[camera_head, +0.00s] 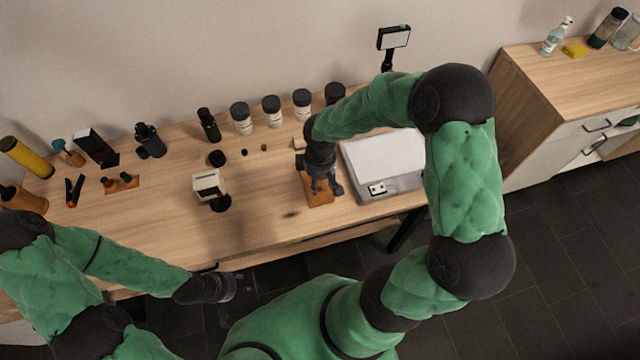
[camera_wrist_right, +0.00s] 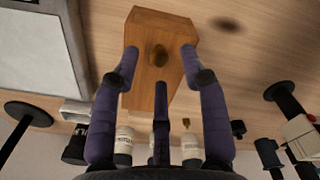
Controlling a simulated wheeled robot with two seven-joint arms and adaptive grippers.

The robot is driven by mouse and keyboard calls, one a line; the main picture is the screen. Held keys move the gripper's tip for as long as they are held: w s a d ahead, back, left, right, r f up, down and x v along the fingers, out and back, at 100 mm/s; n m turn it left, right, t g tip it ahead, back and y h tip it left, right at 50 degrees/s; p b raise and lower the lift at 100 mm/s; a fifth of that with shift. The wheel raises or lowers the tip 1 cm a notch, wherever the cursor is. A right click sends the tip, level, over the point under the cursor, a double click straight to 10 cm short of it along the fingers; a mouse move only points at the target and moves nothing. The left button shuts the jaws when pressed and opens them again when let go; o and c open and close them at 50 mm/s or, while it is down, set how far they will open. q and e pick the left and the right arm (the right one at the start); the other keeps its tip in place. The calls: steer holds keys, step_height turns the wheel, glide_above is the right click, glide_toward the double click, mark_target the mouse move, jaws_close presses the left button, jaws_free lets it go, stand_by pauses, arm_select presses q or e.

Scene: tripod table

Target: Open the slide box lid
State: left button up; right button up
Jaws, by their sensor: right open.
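The slide box (camera_head: 319,198) is a small orange-brown wooden box on the table, left of the white machine. In the right wrist view the box (camera_wrist_right: 150,28) shows its flat lid with a dark brown, round, knob-like spot (camera_wrist_right: 158,57). My right gripper (camera_head: 326,188) is over the box and hides part of it. In the right wrist view its fingers (camera_wrist_right: 160,62) are spread, with the spot between them and nothing gripped; contact with the lid cannot be told. My left gripper (camera_head: 240,287) is low, by the table's front edge, away from the box; its dark fingers are unclear.
A white machine (camera_head: 385,158) stands close right of the box. Several dark-lidded jars (camera_head: 271,110) line the back. A small beige device (camera_head: 208,186) stands to the left. The tabletop (camera_head: 262,222) between that device and the box is mostly clear.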

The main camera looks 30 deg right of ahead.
steer(key=shift+f, duration=0.8)
steer(key=shift+c, duration=0.3)
jaws_close()
